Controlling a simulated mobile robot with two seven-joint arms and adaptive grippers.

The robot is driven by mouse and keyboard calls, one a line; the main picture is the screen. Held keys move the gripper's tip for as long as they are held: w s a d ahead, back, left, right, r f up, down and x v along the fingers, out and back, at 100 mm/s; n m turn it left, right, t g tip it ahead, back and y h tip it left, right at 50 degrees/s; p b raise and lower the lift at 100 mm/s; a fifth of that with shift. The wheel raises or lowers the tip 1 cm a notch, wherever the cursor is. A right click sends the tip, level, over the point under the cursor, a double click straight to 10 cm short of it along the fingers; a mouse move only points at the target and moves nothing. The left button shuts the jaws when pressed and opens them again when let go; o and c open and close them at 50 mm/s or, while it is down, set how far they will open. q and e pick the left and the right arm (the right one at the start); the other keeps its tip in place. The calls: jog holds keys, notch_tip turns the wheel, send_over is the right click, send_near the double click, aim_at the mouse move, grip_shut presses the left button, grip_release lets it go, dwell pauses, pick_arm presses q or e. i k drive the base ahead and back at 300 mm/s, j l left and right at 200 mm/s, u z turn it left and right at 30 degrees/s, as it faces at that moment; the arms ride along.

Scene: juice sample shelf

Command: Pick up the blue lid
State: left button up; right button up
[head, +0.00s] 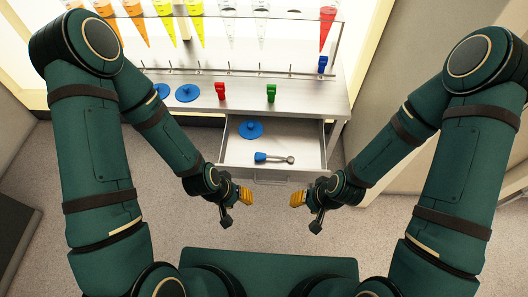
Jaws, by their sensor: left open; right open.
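A round blue lid (251,130) with a small knob lies in the open drawer (226,158), toward its back left. Two similar blue lids lie on the counter, one in plain view (187,93) and one (161,90) partly hidden by my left arm. My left gripper (237,207) is open and empty, in front of the drawer at its lower left. My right gripper (307,212) is open and empty, in front of the drawer at its lower right. Both grippers are apart from every lid.
A blue-handled scoop (272,158) lies in the drawer near the lid. Red (220,91) and green (271,93) clips stand on the counter edge. A rack above holds several cones, including a red one (327,28). Floor between my grippers is clear.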

aim_at(250, 130)
jog(key=u, duration=0.4)
jog(key=i+l+u, duration=0.1)
jog(key=l+u, duration=0.35)
jog(key=u, duration=0.25)
jog(key=l+u, duration=0.65)
jog(key=l, duration=1.05)
jog(key=k+l, duration=0.15)
jog(key=l, duration=0.3)
